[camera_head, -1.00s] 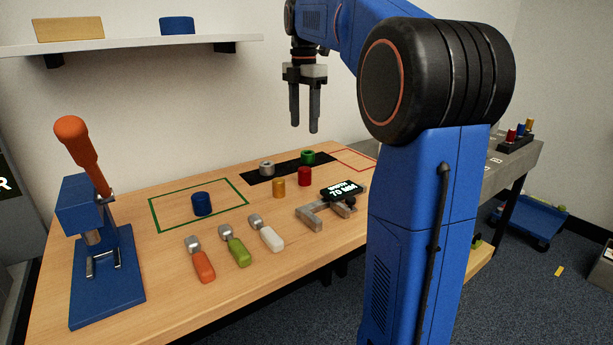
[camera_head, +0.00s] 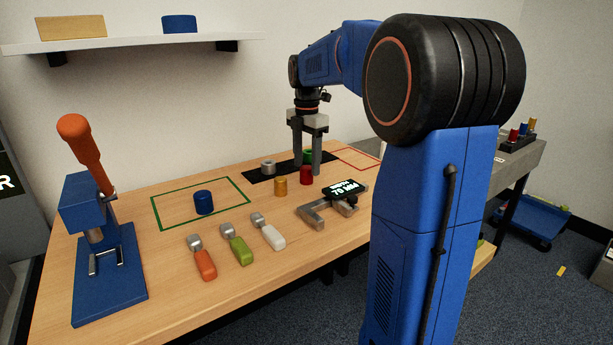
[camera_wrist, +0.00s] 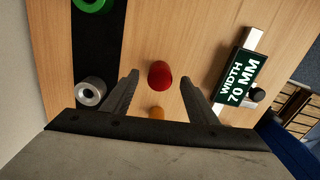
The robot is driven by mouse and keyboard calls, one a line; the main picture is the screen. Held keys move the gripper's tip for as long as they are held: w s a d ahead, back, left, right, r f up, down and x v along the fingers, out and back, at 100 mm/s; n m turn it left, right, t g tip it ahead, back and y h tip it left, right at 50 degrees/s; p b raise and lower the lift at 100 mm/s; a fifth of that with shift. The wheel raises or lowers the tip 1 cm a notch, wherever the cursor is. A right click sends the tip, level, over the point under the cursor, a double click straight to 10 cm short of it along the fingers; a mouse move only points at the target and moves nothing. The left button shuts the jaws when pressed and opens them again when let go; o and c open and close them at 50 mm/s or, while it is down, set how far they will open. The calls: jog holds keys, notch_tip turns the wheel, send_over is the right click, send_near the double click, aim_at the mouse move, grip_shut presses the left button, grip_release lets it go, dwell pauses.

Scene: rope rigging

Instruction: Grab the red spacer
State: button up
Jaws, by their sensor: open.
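The red spacer (camera_head: 306,176) stands upright on the wooden bench, just in front of the black strip. In the wrist view the red spacer (camera_wrist: 160,75) lies between the lines of my two fingers, slightly beyond their tips. My gripper (camera_head: 307,170) points down over the bench and is open, with its fingers to either side of the spacer in the head view. The wrist view also shows my gripper (camera_wrist: 160,75) open and empty. I cannot tell exactly how high the fingertips are above the bench.
A silver ring (camera_head: 268,167) and a green ring (camera_head: 309,156) sit on the black strip. A caliper-like gauge (camera_head: 330,209) reading 70 mm lies to the right. A blue spacer (camera_head: 204,202), several tools and a press (camera_head: 105,262) are to the left.

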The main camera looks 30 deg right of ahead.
jog(key=shift+f, duration=0.8)
jog(key=c, duration=1.2)
jog(key=shift+r, duration=0.1)
